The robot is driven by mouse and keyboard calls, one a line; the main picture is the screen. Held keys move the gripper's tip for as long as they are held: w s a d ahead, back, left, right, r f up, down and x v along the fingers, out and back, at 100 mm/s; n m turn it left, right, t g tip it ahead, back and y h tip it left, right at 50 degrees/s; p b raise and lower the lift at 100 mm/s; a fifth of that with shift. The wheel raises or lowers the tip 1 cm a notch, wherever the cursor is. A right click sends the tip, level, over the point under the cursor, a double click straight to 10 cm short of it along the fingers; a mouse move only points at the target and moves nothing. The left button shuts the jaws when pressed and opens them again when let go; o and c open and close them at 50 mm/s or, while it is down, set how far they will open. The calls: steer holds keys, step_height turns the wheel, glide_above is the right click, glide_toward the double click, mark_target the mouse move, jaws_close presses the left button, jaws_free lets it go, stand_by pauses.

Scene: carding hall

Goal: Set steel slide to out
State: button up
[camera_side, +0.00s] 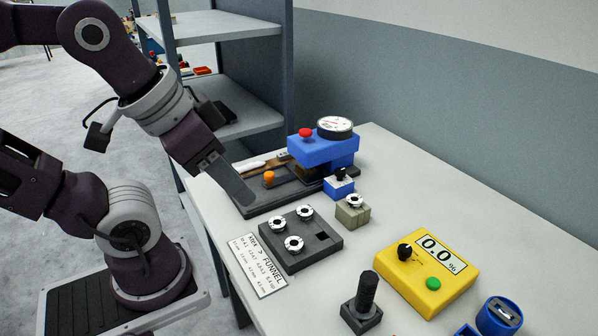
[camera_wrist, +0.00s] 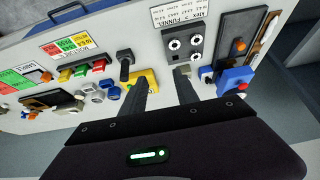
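No part is marked as the steel slide. The likeliest is the dark flat fixture (camera_side: 251,207) with an orange knob (camera_side: 269,178) at the back of the bench; I cannot tell its setting. In the wrist view the fixture (camera_wrist: 229,30) and its orange knob (camera_wrist: 239,46) show at upper right. My gripper (camera_side: 238,187) hangs over the fixture's left side in the side view, the knob to its right. In the wrist view my gripper (camera_wrist: 161,78) has its two fingers spread, with nothing between them. Contact with the fixture cannot be told.
A blue press-like unit (camera_side: 324,149) with a gauge and red button stands behind the fixture. In front are a dark block (camera_side: 300,254) with white dials, a funnel card (camera_side: 258,265), a yellow meter (camera_side: 427,283) reading 0.0 % and a black lever (camera_side: 365,295).

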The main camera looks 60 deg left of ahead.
steer(key=shift+o, duration=1.3)
steer(key=w+a+n+g, duration=0.1)
steer(key=w+a+n, duration=0.1)
steer(key=w+a, duration=0.3)
steer(key=w+r, duration=0.1)
steer(key=w, duration=0.3)
steer(key=shift+a+n+g+y, duration=0.15)
steer(key=shift+n+g+y, duration=0.25)
steer(key=n+g, duration=0.4)
steer(key=n, duration=0.2)
glide_above(269, 173)
steer(key=shift+h, duration=0.4)
step_height(269, 173, down, 16)
steer(key=shift+r, duration=0.1)
step_height(269, 173, down, 7)
steer(key=shift+f, duration=0.15)
jaws_close()
